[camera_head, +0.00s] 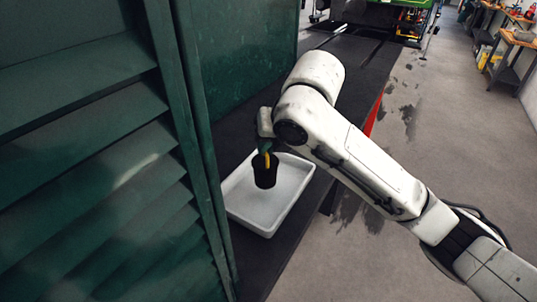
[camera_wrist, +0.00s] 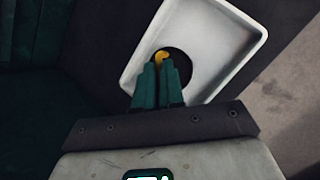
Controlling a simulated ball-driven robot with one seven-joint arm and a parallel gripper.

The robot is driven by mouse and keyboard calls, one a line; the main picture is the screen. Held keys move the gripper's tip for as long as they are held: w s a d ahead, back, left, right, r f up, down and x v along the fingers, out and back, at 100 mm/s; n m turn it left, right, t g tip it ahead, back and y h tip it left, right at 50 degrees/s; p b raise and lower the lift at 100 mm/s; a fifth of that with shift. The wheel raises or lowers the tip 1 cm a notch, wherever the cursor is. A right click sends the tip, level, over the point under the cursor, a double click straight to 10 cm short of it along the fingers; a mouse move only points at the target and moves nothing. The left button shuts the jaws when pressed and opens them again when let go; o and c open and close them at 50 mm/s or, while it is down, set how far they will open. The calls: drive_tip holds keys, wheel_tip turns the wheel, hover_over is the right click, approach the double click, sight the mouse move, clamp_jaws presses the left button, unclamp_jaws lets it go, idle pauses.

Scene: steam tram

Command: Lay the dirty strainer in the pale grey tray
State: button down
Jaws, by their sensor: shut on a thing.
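The pale grey tray (camera_head: 247,208) lies on a dark surface beside the green panels; it also shows in the wrist view (camera_wrist: 245,30). My gripper (camera_head: 265,152), with green fingers, is shut on the dirty strainer (camera_head: 265,177), a dark cup-shaped thing with a yellow part at its top. In the head view the strainer appears upright over the tray's inside. I cannot tell whether it touches the tray floor. In the wrist view, the fingertips (camera_wrist: 161,65) meet at the yellow part, and the dark strainer body (camera_wrist: 181,68) shows beyond them, partly hidden by the fingers.
Green louvred panels (camera_head: 100,150) stand close at the left of the tray. Grey floor (camera_head: 430,130) lies open to the right, with a workbench (camera_head: 515,50) at the far right.

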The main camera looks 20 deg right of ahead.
drive_tip(key=shift+w+d+f, duration=0.1)
drive_tip(key=shift+w+f, duration=0.05)
drive_tip(key=shift+f, duration=1.6)
drive_tip(key=shift+f, duration=0.1)
drive_tip(key=c, duration=1.2)
unclamp_jaws()
drive_tip(key=shift+c, duration=0.2)
drive_tip(key=shift+r, duration=0.35)
drive_tip(key=v, duration=1.1)
drive_tip(key=shift+s+r, duration=0.25)
